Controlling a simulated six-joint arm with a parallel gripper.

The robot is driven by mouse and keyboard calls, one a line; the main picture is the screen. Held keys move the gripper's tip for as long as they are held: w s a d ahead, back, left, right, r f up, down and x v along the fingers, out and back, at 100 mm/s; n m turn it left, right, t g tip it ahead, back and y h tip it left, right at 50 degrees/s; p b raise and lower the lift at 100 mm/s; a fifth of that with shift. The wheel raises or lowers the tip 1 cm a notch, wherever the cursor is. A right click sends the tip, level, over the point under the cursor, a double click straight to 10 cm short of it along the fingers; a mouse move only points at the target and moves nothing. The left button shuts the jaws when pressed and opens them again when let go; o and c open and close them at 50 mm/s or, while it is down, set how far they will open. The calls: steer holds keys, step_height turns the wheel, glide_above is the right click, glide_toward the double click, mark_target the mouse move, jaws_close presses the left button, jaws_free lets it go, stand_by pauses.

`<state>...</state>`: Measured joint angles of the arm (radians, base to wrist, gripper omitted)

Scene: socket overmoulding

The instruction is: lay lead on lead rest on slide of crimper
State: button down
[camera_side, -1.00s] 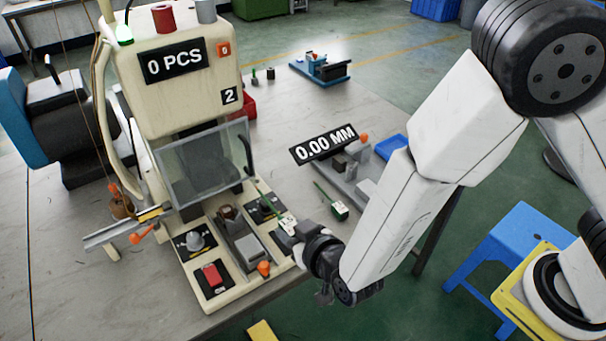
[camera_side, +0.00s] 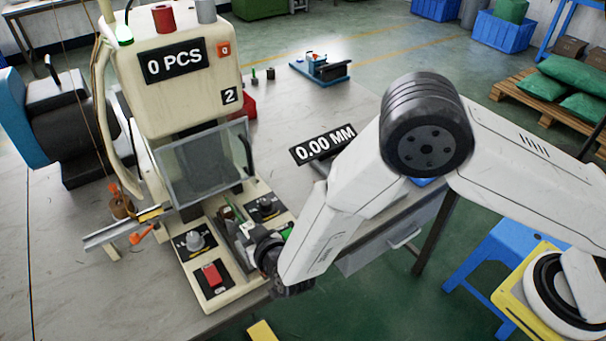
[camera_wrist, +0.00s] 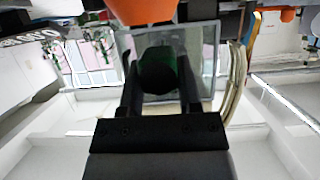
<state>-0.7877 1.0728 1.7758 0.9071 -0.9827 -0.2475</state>
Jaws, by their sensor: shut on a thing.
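The crimper (camera_side: 178,85) is the cream machine on the bench at left in the side view. Its slide (camera_side: 242,272) is below the guard, mostly covered by my gripper, and the lead rest cannot be made out. My gripper (camera_side: 238,232) is over the slide, shut on the lead. The lead shows as a thin green piece (camera_side: 230,213) at the fingertips, pointing toward the guard. In the wrist view my gripper (camera_wrist: 160,88) has a dark green end of the lead (camera_wrist: 158,72) between its fingers. Whether the lead touches the slide is hidden.
A clear guard (camera_side: 205,160) hangs just behind my gripper. An orange part (camera_wrist: 150,10) is close in the wrist view.

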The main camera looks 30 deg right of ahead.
steer(key=shift+w+a+f, duration=0.1)
steer(key=shift+w+f, duration=0.2)
steer(key=shift+f, duration=0.15)
steer(key=shift+a+f, duration=0.1)
steer(key=shift+f, duration=1.4)
steer(key=shift+f, duration=0.15)
steer(key=shift+c, duration=1.4)
jaws_free()
steer(key=shift+r, duration=0.2)
steer(key=shift+s+r, duration=0.2)
steer(key=shift+s, duration=0.25)
steer(key=v, duration=1.1)
